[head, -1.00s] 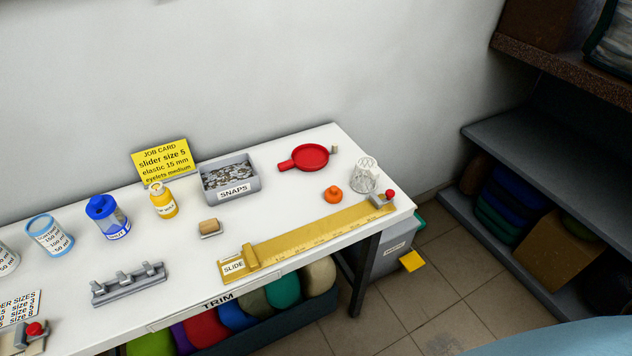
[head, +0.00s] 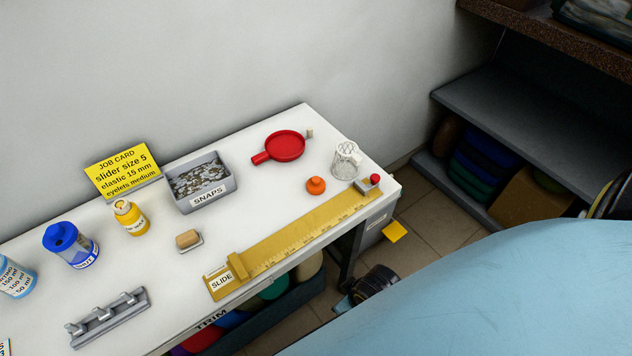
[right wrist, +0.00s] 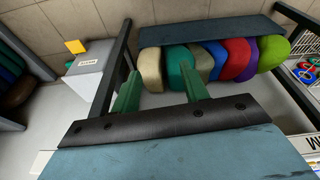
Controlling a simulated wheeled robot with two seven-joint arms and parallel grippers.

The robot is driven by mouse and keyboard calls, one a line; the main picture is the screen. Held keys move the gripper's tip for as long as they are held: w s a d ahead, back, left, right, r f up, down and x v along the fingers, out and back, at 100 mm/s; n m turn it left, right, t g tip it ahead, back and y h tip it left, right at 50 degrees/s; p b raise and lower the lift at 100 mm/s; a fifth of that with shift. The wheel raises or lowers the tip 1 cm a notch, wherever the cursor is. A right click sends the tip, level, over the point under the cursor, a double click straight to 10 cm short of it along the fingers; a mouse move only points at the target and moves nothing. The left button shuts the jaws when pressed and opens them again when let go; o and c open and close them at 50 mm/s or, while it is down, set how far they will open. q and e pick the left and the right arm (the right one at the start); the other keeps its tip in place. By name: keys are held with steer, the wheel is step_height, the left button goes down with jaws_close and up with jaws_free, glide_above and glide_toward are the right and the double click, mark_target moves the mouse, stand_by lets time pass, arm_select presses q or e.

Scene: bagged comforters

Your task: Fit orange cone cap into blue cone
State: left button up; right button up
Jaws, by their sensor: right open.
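The orange cone cap (head: 316,186) is a small knobbed piece standing on the white table near its right end, behind the yellow slide ruler. No plain blue cone stands out. A blue-topped container (head: 70,246) with a dark opening in its top stands at the table's left, and I cannot tell whether it is the blue cone. My right gripper (right wrist: 162,88) has two green fingers apart with nothing between them. It is off the table's front side, facing the trim bin below, well away from the cap. My left gripper is not in view.
On the white table (head: 282,205) are a red pan (head: 286,146), a wire-topped glass (head: 345,160), a snaps box (head: 201,184), a yellow bottle (head: 130,217) and a grey rack (head: 108,318). Grey shelves (head: 500,110) stand at right. Tiled floor lies between.

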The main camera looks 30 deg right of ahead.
steer(key=w+d+r+t, duration=0.2)
steer(key=w+r+t, duration=0.1)
steer(key=r, duration=1)
steer(key=m+t, duration=0.1)
steer(key=t, duration=0.7)
glide_toward(317, 179)
steer(key=w, duration=0.1)
steer(key=w+f, duration=0.1)
steer(key=shift+w+d+f+y, duration=0.1)
steer(key=shift+w+f+y, duration=0.05)
steer(key=shift+w+y, duration=0.2)
steer(key=b+x, duration=0.1)
steer(key=x, duration=0.4)
steer(key=shift+w, duration=0.1)
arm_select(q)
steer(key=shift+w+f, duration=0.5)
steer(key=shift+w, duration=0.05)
arm_select(e)
jaws_close()
